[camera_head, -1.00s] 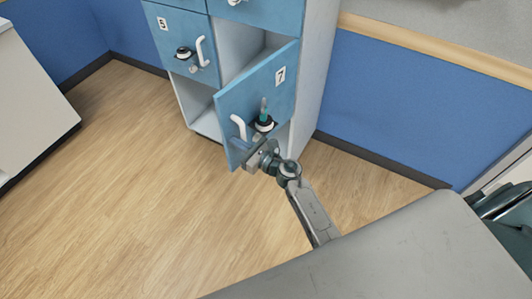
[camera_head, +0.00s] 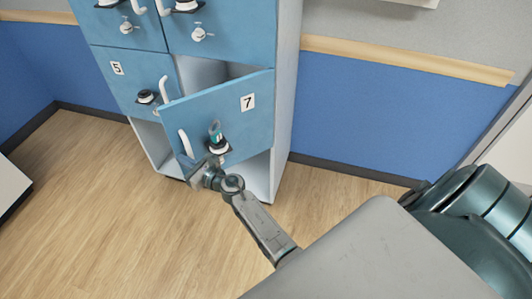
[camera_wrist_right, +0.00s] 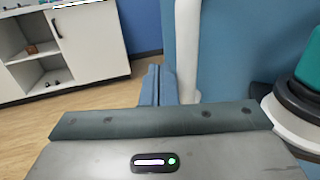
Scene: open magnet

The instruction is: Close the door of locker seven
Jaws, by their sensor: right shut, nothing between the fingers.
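The blue door of locker seven (camera_head: 230,112), marked with a 7, stands ajar in the head view. Its left edge is swung out from the cabinet and a dark gap shows above it. It has a white handle (camera_head: 185,143) and a round lock with a teal piece (camera_head: 217,140). My right gripper (camera_head: 190,164) is shut and empty at the lower left of the door's front, just below the handle. Whether it touches the door is unclear. In the right wrist view, the handle (camera_wrist_right: 187,50) rises just beyond the gripper. My left gripper is out of view.
The blue locker cabinet (camera_head: 118,70) has a shut door five at left and other shut doors above. A blue wall stands to the right. Wood floor (camera_head: 90,200) is clear at left. A white open-shelved unit (camera_wrist_right: 75,45) stands further off in the wrist view.

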